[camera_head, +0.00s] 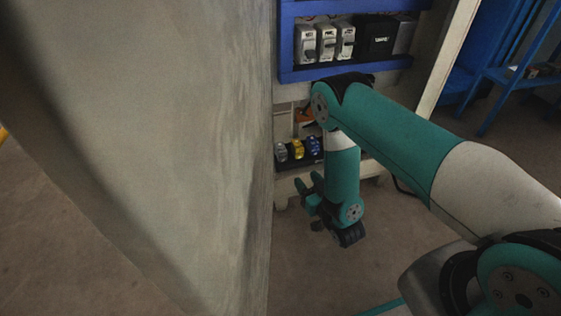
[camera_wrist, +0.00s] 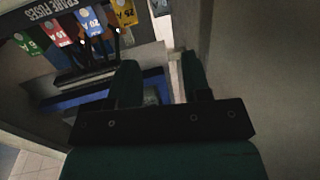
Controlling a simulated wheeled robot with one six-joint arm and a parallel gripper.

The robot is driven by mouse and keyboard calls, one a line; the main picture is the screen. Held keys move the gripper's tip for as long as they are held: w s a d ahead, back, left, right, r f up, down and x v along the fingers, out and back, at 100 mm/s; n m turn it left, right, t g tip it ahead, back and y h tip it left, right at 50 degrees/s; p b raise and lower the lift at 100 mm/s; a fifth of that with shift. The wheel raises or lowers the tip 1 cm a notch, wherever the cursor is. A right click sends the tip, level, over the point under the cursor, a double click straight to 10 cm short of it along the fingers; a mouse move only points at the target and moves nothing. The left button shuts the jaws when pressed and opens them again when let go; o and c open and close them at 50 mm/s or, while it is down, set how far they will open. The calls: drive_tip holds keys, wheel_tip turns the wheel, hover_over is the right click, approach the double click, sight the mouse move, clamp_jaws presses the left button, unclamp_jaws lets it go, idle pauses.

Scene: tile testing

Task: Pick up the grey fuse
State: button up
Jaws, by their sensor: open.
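The grey fuse (camera_head: 281,151) appears as the leftmost of three small coloured pieces on a low dark shelf in the head view. A yellow fuse (camera_head: 297,149) and a blue fuse (camera_head: 313,146) stand to its right. My gripper (camera_head: 308,182) is below and in front of this row, apart from it. In the wrist view my gripper (camera_wrist: 159,62) has its two dark green fingers spread. A small greyish shape shows low between them, too dim to identify.
A large grey wall (camera_head: 170,150) stands close on the left. A blue-framed panel (camera_head: 285,45) with white devices (camera_head: 325,43) and a black box (camera_head: 377,35) is above the fuses. The wrist view shows a "SPARE FUSES" sign (camera_wrist: 38,10) over coloured tags (camera_wrist: 90,20). Open floor lies below.

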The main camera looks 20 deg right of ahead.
sight(284, 153)
drive_tip(key=b+x, duration=0.6)
drive_tip(key=x, duration=0.7)
drive_tip(key=shift+w+a+r, duration=0.15)
drive_tip(key=shift+w+a, duration=0.05)
drive_tip(key=shift+w, duration=0.85)
drive_tip(key=c, duration=0.7)
